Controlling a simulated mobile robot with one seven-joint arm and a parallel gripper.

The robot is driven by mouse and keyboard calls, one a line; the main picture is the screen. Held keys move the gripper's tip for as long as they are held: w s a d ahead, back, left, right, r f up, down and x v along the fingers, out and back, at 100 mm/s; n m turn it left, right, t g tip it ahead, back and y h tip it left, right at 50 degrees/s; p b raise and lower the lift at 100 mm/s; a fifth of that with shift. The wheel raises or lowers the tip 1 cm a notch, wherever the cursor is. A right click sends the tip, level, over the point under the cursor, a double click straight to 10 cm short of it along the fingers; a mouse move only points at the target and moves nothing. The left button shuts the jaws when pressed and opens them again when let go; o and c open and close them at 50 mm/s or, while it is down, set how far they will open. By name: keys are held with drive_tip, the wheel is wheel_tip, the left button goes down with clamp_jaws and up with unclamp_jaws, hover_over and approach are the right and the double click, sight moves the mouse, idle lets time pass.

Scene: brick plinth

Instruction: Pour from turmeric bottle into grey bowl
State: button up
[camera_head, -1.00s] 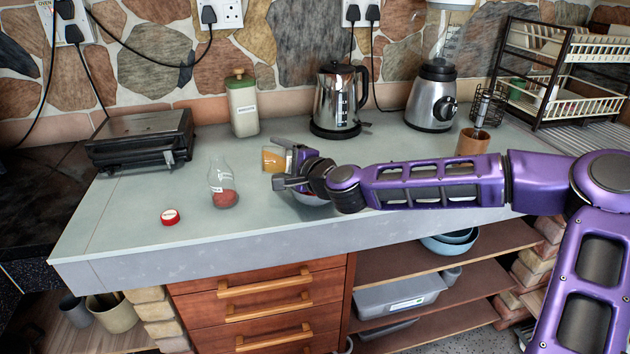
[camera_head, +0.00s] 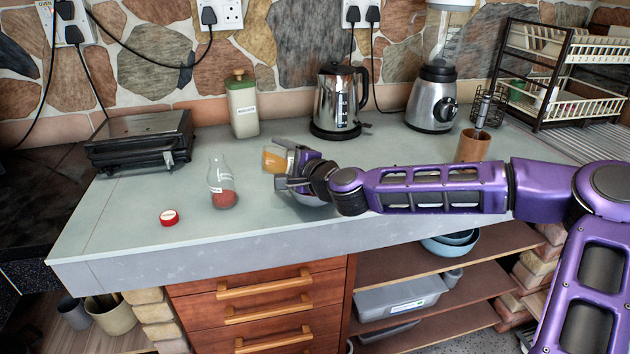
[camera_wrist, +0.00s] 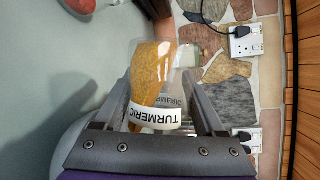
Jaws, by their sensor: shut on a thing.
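The turmeric bottle (camera_head: 275,160), clear with orange-yellow powder, is held tipped well over above the counter. In the wrist view the bottle (camera_wrist: 152,85) lies between both fingers, its white TURMERIC label close to the palm and its powder gathered along one side. My gripper (camera_head: 292,172) is shut on it; it also shows in the wrist view (camera_wrist: 165,105). The grey bowl (camera_head: 312,201) stands on the counter under my gripper, mostly hidden by it. The bottle's mouth is not clear, and I see no powder falling.

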drive_tip(key=shift+m+y, duration=0.3)
idle(0.6)
drive_tip(key=shift+w+d+r+m+t+y, duration=0.1)
drive_tip(key=shift+d+r+m+t+y, duration=0.2)
drive_tip(key=shift+r+m, duration=0.35)
drive_tip(key=shift+w+d+r+m+t+y, duration=0.1)
drive_tip(key=shift+d+r+m+t+y, duration=0.1)
drive_tip(key=shift+d+r+m, duration=0.4)
idle(4.0)
drive_tip(key=shift+a+f, duration=0.25)
drive_tip(key=shift+a, duration=0.05)
drive_tip(key=f+n, duration=0.1)
drive_tip(key=a+f+n+g+h, duration=0.1)
drive_tip(key=shift+s+a+n, duration=0.1)
drive_tip(key=shift+s+n, duration=0.1)
drive_tip(key=shift+n, duration=0.15)
drive_tip(key=shift+h, duration=0.3)
